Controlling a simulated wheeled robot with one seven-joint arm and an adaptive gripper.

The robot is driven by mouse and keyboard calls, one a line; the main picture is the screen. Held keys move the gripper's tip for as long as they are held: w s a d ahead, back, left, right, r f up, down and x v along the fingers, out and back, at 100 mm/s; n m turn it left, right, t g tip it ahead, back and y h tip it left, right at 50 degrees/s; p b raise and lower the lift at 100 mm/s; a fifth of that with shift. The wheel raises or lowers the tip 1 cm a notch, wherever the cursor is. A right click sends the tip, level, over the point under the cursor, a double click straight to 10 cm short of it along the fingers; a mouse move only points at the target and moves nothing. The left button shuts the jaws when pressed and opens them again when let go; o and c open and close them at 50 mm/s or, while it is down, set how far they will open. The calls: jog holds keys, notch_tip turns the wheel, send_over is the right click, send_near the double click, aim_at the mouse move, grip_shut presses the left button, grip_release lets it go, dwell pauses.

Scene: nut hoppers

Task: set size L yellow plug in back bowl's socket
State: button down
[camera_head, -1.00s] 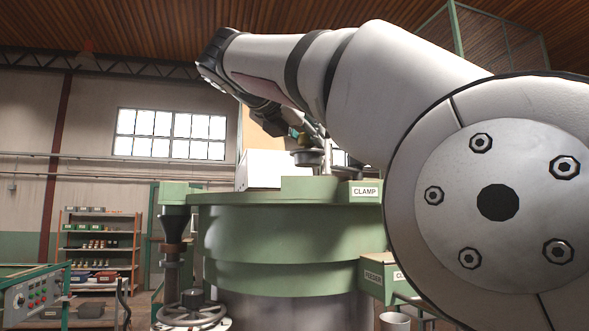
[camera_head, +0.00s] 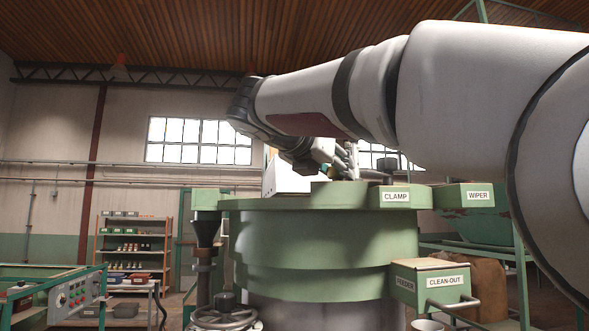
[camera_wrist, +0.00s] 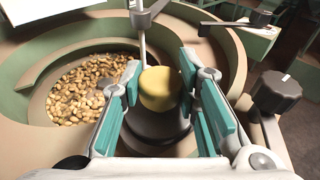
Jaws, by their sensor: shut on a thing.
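In the wrist view, the yellow plug (camera_wrist: 160,92) sits between the two teal-padded fingers of my gripper (camera_wrist: 160,76), which is shut on it. A dark round part (camera_wrist: 155,128) shows just below the plug in the picture; I cannot tell whether it belongs to the plug. The plug is over the stepped bowl (camera_wrist: 40,62), right of the nuts in it. No socket can be made out around the plug. In the head view, my gripper (camera_head: 322,160) is small and partly hidden at the bowl machine's top; the plug cannot be made out there.
Nuts (camera_wrist: 92,88) lie in the bowl. A dark knob (camera_wrist: 276,92) stands close right of my gripper, and a thin upright rod (camera_wrist: 142,40) stands behind the plug.

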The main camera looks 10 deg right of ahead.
jog(key=c, duration=1.2)
grip_release()
jog(key=shift+f, duration=0.15)
jog(key=shift+s+a+r, duration=0.1)
jog(key=shift+a+r, duration=0.05)
jog(key=shift+r, duration=0.05)
jog(key=v, duration=1.1)
jog(key=shift+s+a+r+b, duration=0.15)
jog(key=shift+s+a+b, duration=0.1)
jog(key=shift+s+b, duration=0.1)
jog(key=shift+w, duration=0.1)
